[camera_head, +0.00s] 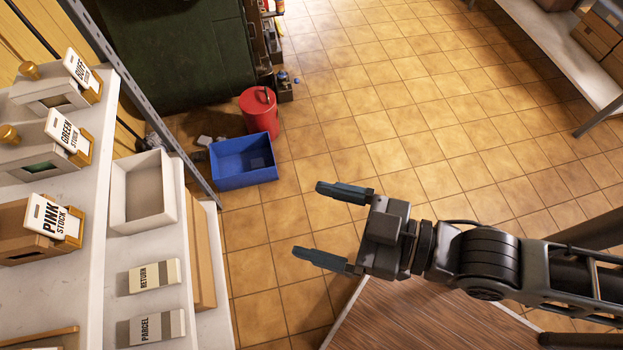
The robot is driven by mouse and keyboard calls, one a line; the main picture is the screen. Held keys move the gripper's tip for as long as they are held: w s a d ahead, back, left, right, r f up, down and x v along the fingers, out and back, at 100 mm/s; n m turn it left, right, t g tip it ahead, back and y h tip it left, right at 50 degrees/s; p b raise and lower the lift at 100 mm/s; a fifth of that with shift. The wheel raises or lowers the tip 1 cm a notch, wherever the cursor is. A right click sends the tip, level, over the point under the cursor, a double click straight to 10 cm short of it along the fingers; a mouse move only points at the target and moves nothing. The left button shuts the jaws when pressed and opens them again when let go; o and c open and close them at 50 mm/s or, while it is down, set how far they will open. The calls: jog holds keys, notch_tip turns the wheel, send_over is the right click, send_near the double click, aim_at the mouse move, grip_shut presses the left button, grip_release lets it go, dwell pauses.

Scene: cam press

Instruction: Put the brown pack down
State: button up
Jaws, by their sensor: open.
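My gripper (312,221) is open and empty. Its two fingers point left, over the tiled floor, and nothing is between them. No thing in view is clearly marked as the brown pack. A plain brown box (203,240) shows in part on a lower shelf at the left, beside the upper shelf's edge. A brown container stands behind the PINK STOCK sign (52,217) on the upper shelf. I cannot tell whether either is the pack. My gripper is well to the right of both and touches neither.
The white shelf (98,285) holds a pale open tray (143,190), a RETURN block (152,277), a PARCEL block (152,327) and boxes with GREEN and another stock sign. A blue bin (243,160) and red can (259,112) stand on the floor. A wooden surface (420,320) lies below my arm.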

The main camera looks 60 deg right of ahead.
jog(key=s+d+r+m+h, duration=0.3)
jog(key=s+d+r+h, duration=0.1)
jog(key=s, duration=0.5)
jog(key=shift+d+r+g, duration=0.3)
jog(key=shift+d+r, duration=0.2)
jog(key=shift+d, duration=0.1)
